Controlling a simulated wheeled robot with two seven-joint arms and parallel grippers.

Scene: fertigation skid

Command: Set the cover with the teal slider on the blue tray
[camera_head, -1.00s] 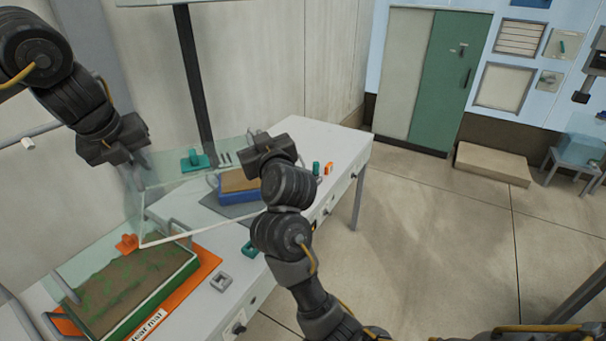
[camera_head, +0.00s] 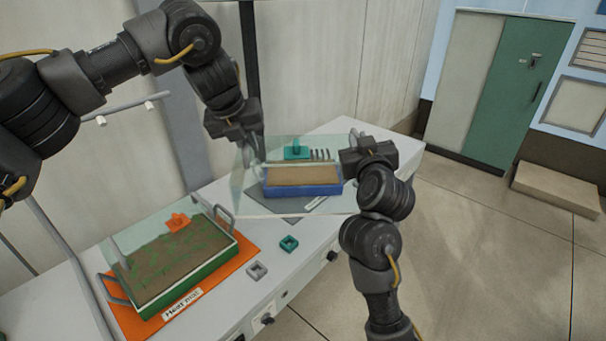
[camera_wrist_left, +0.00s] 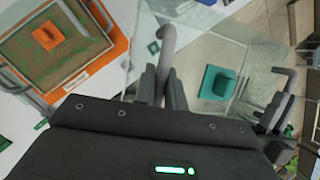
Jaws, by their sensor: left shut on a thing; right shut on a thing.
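The clear cover (camera_head: 240,204) with the teal slider (camera_head: 297,152) is held up between my two grippers, one at each end. In the head view it overlaps the blue tray (camera_head: 300,190), which holds brown soil; the gap beneath it is hard to judge. My left gripper (camera_head: 256,158) is shut on the cover's left grey handle, also visible in the left wrist view (camera_wrist_left: 166,50). There the teal slider (camera_wrist_left: 217,82) lies right of the fingers. My right gripper (camera_head: 352,158) is shut on the right handle, partly hidden by its own arm.
A green tray (camera_head: 190,283) under another clear cover with an orange slider (camera_head: 178,222) stands on an orange mat (camera_head: 252,249) at the left. A grey square ring (camera_head: 257,270) and a teal one (camera_head: 288,243) lie between. A dark post rises behind the table.

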